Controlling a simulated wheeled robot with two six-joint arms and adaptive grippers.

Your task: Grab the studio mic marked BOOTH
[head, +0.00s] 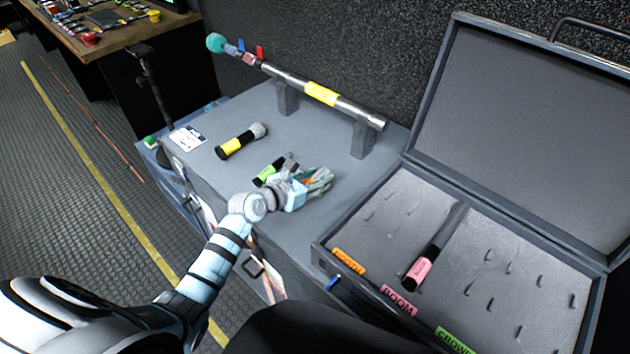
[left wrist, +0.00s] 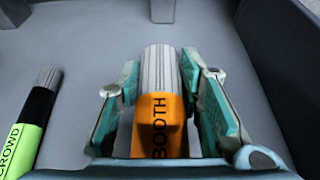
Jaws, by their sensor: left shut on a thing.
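The BOOTH mic has an orange band with black letters and a grey ribbed head. In the left wrist view the mic (left wrist: 159,112) lies lengthwise between the fingers, its head pointing away from me. My left gripper (left wrist: 165,105) is shut on it. In the head view this gripper (head: 316,182) is low over the grey worktop (head: 345,160) and hides most of the mic, with only a bit of orange showing. I cannot tell whether the mic touches the worktop. My right gripper is not in view.
A green-banded CROWD mic (head: 269,172) lies just left of my gripper. A yellow-banded mic (head: 237,143) lies farther left. A silver pole (head: 290,78) rests on two blocks behind. An open case (head: 400,200) at right holds a pink-banded mic (head: 424,266).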

